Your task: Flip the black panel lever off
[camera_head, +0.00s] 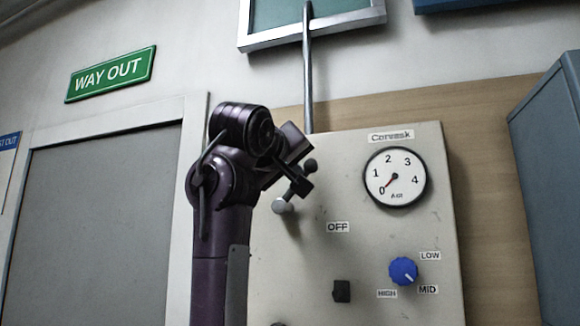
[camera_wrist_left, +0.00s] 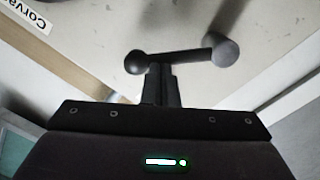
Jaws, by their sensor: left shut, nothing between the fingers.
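The lever is a bar with a round knob at each end, in front of the pale panel (camera_head: 385,235). In the head view its dark upper knob (camera_head: 310,165) and grey lower knob (camera_head: 281,206) show on either side of my left gripper (camera_head: 302,187). In the left wrist view the bar (camera_wrist_left: 178,56) runs between a smaller knob (camera_wrist_left: 137,62) and a larger knob (camera_wrist_left: 221,50). My left fingers (camera_wrist_left: 161,72) are shut and empty, their tips at the bar near the smaller knob. I cannot tell whether they touch. My right gripper is not in view.
The panel carries an OFF label (camera_head: 339,227), an air gauge (camera_head: 396,177), a blue dial (camera_head: 403,271) and a small black block (camera_head: 341,291). A metal pipe (camera_head: 308,80) rises behind it. A blue-grey cabinet (camera_head: 548,170) stands at right.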

